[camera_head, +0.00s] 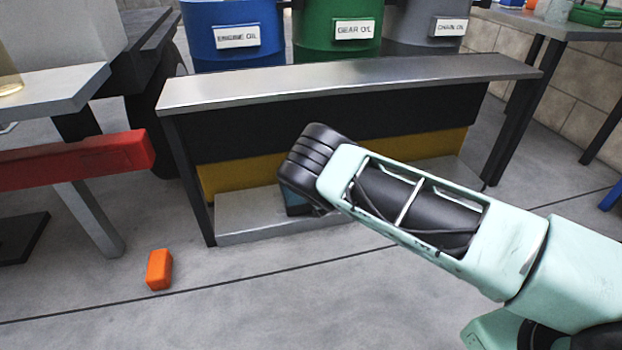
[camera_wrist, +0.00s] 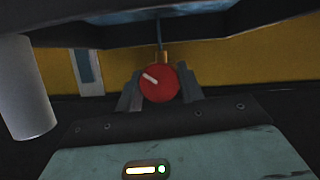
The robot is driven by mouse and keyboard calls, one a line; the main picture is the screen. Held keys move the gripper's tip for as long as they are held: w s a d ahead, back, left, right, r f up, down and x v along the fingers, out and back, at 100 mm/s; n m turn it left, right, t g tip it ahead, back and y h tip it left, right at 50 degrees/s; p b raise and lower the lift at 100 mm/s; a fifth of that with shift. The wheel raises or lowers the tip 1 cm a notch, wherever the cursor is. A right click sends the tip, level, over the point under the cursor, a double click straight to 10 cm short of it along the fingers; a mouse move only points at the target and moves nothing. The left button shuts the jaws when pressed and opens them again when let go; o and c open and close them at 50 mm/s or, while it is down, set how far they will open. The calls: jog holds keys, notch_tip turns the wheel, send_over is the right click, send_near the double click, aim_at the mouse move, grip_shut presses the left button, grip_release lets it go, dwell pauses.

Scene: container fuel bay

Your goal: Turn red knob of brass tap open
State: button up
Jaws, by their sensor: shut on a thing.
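The red knob (camera_wrist: 160,84) shows in the wrist view as a round disc with a pale mark pointing to its upper left. A small piece of the brass tap (camera_wrist: 162,58) shows just above and behind it. My gripper (camera_wrist: 160,88) has one finger on each side of the knob and is shut on it. In the head view my arm reaches under the metal-topped bench, and the knob, the tap and my fingers are hidden.
The bench top (camera_head: 340,82) lies over my gripper, with a leg (camera_head: 187,175) at its left. Drums (camera_head: 237,30) stand behind. An orange block (camera_head: 159,269) lies on the floor. A red beam (camera_head: 75,160) juts in at left. The front floor is otherwise clear.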

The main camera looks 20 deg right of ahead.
jog(key=n+h+b, duration=0.1)
jog(key=b, duration=0.1)
jog(key=n+b, duration=0.2)
jog(key=shift+a+f+h+b, duration=0.1)
jog(key=shift+f+h+b, duration=0.2)
jog(key=shift+f+h, duration=0.1)
jog(key=b, duration=0.1)
jog(key=n+h+b, duration=0.1)
jog(key=b, duration=0.1)
jog(key=shift+r+n+t, duration=0.2)
jog(key=shift+n+t, duration=0.1)
jog(key=shift+b, duration=0.35)
jog(key=shift+r+n+h, duration=0.15)
jog(key=shift+n+h, duration=0.25)
jog(key=o, duration=1)
